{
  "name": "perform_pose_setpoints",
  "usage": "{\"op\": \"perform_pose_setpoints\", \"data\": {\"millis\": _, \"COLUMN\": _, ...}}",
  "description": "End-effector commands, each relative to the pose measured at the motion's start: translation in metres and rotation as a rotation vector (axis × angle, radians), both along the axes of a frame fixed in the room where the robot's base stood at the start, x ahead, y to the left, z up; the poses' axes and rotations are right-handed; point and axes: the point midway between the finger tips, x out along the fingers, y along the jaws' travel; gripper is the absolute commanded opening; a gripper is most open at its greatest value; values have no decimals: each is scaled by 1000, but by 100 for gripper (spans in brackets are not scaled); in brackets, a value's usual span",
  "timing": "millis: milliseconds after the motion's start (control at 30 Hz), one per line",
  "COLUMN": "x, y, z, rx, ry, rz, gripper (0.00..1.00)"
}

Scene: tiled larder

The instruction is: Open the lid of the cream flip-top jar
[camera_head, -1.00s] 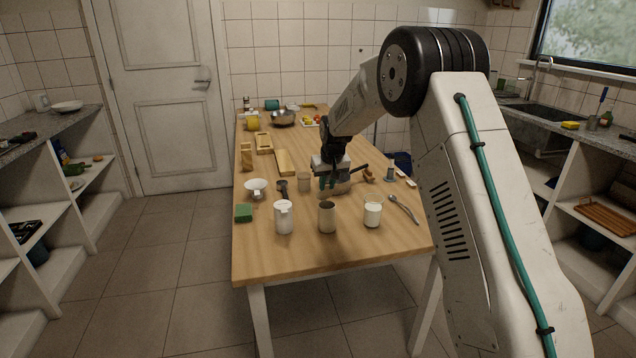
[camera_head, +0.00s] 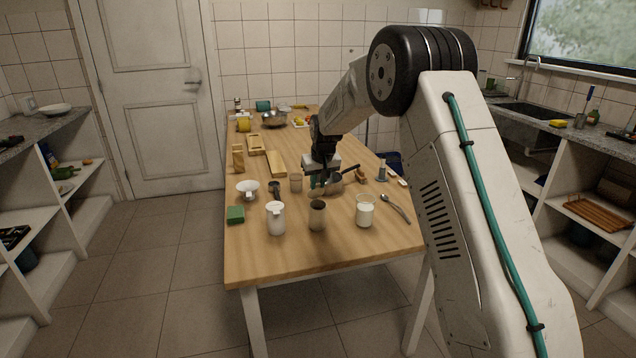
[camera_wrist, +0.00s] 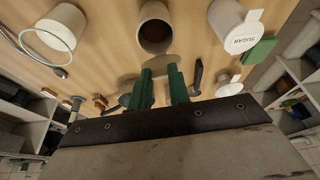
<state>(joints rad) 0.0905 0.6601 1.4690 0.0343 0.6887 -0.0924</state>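The cream flip-top jar (camera_head: 276,219) stands upright on the near part of the wooden table (camera_head: 290,255), left of a grey-brown cup. It also shows at the upper right of the wrist view (camera_wrist: 220,22), with a "SUGAR" label and a tab at its rim. Its lid looks shut, though this is small to judge. My gripper (camera_head: 320,184) is over the table, behind and to the right of the jar, apart from it.
The table's front strip is clear.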

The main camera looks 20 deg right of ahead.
Motion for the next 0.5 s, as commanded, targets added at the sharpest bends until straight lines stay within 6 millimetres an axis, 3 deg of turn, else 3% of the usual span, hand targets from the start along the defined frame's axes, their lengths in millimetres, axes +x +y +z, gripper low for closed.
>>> {"op": "perform_pose_setpoints", "data": {"millis": 33, "x": 0, "y": 0, "z": 0, "rx": 0, "ry": -1, "rz": 0, "gripper": 24}}
{"op": "perform_pose_setpoints", "data": {"millis": 100, "x": 0, "y": 0, "z": 0, "rx": 0, "ry": -1, "rz": 0, "gripper": 42}}
{"op": "perform_pose_setpoints", "data": {"millis": 367, "x": 0, "y": 0, "z": 1, "rx": 0, "ry": -1, "rz": 0, "gripper": 42}}
{"op": "perform_pose_setpoints", "data": {"millis": 500, "x": -3, "y": 0, "z": 10, "rx": 0, "ry": -2, "rz": 0, "gripper": 42}}
